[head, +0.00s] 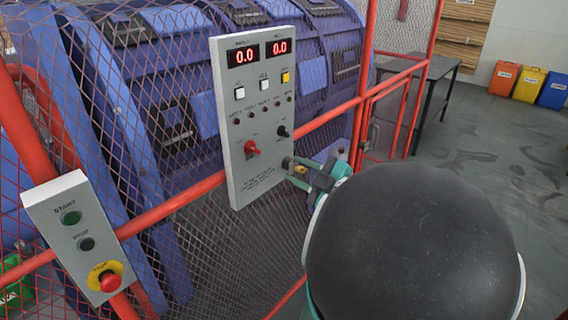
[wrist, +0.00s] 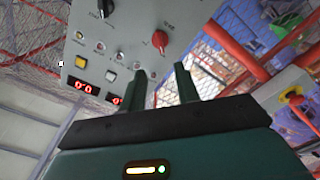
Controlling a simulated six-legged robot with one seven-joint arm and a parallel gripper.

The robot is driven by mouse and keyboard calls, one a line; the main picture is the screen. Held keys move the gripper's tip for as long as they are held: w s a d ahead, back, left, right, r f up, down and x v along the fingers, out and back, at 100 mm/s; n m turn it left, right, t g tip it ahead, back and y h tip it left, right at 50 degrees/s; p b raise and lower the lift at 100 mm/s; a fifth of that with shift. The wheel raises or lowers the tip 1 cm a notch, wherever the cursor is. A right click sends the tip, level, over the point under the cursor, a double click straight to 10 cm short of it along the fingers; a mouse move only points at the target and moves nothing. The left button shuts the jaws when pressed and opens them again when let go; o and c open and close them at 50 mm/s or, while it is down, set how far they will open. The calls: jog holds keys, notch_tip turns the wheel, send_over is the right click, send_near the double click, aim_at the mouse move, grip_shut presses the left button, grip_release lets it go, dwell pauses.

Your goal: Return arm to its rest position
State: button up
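My gripper (head: 290,165) is at the lower right edge of the grey control panel (head: 228,135) in the head view, with my dark rounded arm link in front of it. In the wrist view my gripper (wrist: 160,80) shows two dark fingers standing apart with nothing between them, so it is open. The panel (wrist: 125,45) appears upside down behind the fingers. Its red knob (head: 251,148) and black knob (head: 283,131) are close to the gripper in the picture. I cannot tell the exact gap to the panel.
Red-framed mesh fencing (head: 335,112) stands before the blue machine (head: 180,110). A start/stop box (head: 82,238) with a red emergency button is at lower left. A dark table (head: 437,75) and coloured bins (head: 527,83) are at the back right. Grey floor (head: 480,140) is open at right.

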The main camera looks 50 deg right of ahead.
jog(key=shift+s, duration=0.5)
jog(key=shift+w, duration=0.1)
jog(key=w+a+r+m+g+h, duration=0.3)
jog(key=w+a+m+g+h, duration=0.1)
jog(key=w+a+m+h, duration=0.4)
jog(key=s+a+f+g+y, duration=0.2)
jog(key=s+a, duration=0.1)
jog(key=a, duration=0.5)
jog(key=s+a+f+m+g+y, duration=0.1)
jog(key=s+a+f+g+y, duration=0.2)
jog(key=a, duration=0.5)
jog(key=s+a+f+g+y, duration=0.2)
jog(key=s+a+g, duration=0.1)
jog(key=a, duration=0.4)
jog(key=shift+s+a+f, duration=0.3)
jog(key=shift+s+a, duration=0.1)
jog(key=shift+s, duration=0.4)
jog(key=shift+a, duration=0.1)
